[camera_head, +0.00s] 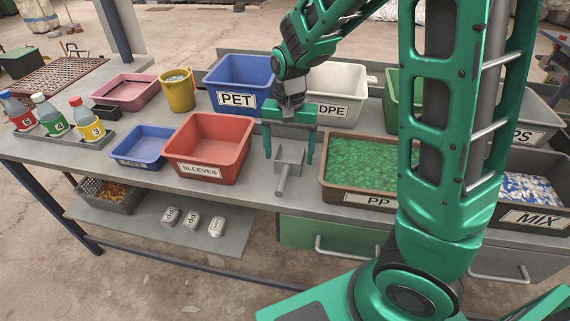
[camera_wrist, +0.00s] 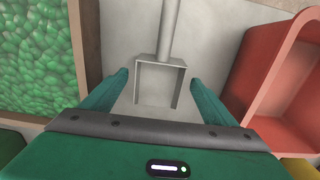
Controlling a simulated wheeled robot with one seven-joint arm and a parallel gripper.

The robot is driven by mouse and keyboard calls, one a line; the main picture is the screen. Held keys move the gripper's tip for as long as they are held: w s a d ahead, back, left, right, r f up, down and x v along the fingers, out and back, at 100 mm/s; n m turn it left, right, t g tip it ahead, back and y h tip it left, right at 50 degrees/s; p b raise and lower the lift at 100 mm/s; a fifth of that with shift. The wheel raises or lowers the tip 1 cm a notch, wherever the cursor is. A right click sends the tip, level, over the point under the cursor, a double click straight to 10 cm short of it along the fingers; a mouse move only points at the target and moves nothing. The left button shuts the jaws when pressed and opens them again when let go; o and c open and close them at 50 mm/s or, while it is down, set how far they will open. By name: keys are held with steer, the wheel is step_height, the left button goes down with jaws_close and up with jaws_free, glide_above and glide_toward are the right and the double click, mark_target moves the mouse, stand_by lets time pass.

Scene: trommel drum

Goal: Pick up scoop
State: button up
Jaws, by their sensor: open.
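The scoop (camera_head: 289,157) is grey metal, with a square open pan and a round handle. It lies on the grey bench between the red SLEEVES bin and the PP tray, its handle pointing to the bench's front edge. In the wrist view the scoop (camera_wrist: 160,82) is upside down to this, pan near and handle running to the top. My gripper (camera_head: 289,158) is open and points down over the scoop. In the wrist view my gripper (camera_wrist: 157,85) has one finger on each side of the pan, with gaps visible. Whether the fingertips reach the bench is unclear.
The red SLEEVES bin (camera_head: 188,169) stands close left, and the PP tray (camera_head: 340,190) of green flakes close right. The blue PET bin (camera_head: 215,77) and a white bin (camera_head: 345,73) stand behind. A small blue tray (camera_head: 143,160) is further left.

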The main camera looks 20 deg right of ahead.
steer(key=shift+f, duration=1.15)
steer(key=c, duration=1.2)
steer(key=shift+r, duration=0.1)
steer(key=shift+r, duration=0.5)
step_height(320, 180, up, 3)
steer(key=shift+w+f, duration=0.1)
steer(key=s+a+r, duration=0.7)
steer(key=s+a, duration=0.1)
steer(key=shift+s, duration=0.25)
